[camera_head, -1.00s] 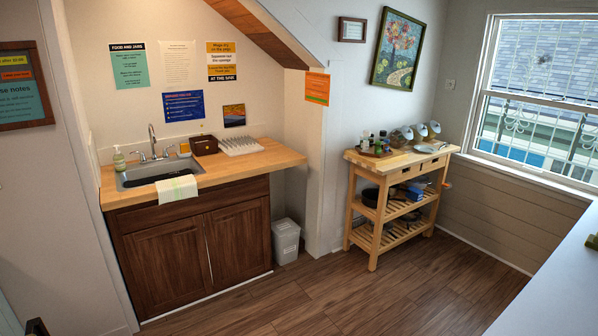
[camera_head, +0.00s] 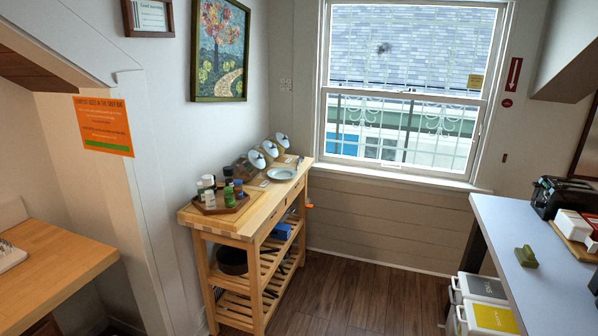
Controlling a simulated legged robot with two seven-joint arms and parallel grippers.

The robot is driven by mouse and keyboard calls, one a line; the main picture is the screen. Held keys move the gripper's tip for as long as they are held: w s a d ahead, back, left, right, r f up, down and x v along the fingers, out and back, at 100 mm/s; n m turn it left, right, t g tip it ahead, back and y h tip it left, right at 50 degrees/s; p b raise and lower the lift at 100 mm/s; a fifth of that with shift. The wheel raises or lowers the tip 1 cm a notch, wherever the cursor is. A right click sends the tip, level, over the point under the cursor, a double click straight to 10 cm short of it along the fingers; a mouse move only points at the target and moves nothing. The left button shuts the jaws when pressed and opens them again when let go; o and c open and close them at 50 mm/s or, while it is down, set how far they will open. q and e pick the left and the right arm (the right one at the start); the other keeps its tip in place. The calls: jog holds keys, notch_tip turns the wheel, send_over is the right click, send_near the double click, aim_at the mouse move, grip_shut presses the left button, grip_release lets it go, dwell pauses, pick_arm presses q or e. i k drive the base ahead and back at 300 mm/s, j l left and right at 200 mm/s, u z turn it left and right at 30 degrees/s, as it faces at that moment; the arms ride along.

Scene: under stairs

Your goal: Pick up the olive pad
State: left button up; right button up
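A small olive-green object (camera_head: 526,256), which looks like the olive pad, lies on the light grey counter (camera_head: 498,226) at the right. It sits near the counter's left edge, apart from the things behind it. A dark shape at the lower right edge of the view is cut off, and I cannot tell what it is. Neither of my grippers can be made out.
A black toaster (camera_head: 561,196) and a wooden tray (camera_head: 570,241) with white and red boxes stand on the counter. Bins (camera_head: 486,318) stand below its left side. A wooden cart (camera_head: 246,230) holds jars and a plate. Wood floor (camera_head: 365,295) between is clear.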

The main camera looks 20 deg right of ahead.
aim_at(526, 257)
jog(key=i+l+z, duration=0.2)
jog(key=i+z, duration=0.65)
jog(key=i, duration=0.15)
jog(key=i+j+z, duration=0.1)
jog(key=i+z, duration=0.3)
jog(key=i+j+z, duration=0.3)
jog(key=i+z, duration=0.15)
jog(key=i, duration=0.1)
